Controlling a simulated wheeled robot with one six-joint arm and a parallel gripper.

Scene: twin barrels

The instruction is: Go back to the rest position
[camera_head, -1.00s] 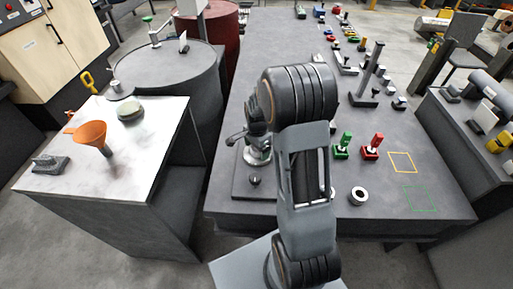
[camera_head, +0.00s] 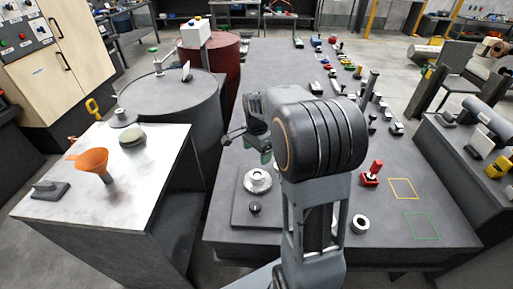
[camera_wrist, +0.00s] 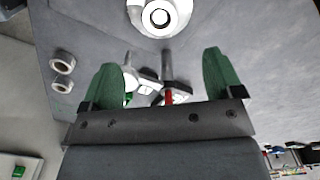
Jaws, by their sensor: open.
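My gripper (camera_wrist: 162,80) is open, with green fingers apart and nothing between them. In the head view my gripper (camera_head: 262,152) is partly hidden by my arm, above the dark bench and just beyond a silver round fitting (camera_head: 257,181). The fitting stands on a dark square plate and is clear of the fingers. It also shows at the top of the wrist view (camera_wrist: 160,16).
The long dark bench (camera_head: 410,165) carries a red-handled piece (camera_head: 371,173), a metal ring (camera_head: 360,224) and yellow and green outlines. Left is a pale table (camera_head: 150,165) with an orange funnel (camera_head: 93,162). A grey barrel (camera_head: 165,95) and red barrel (camera_head: 228,62) stand behind.

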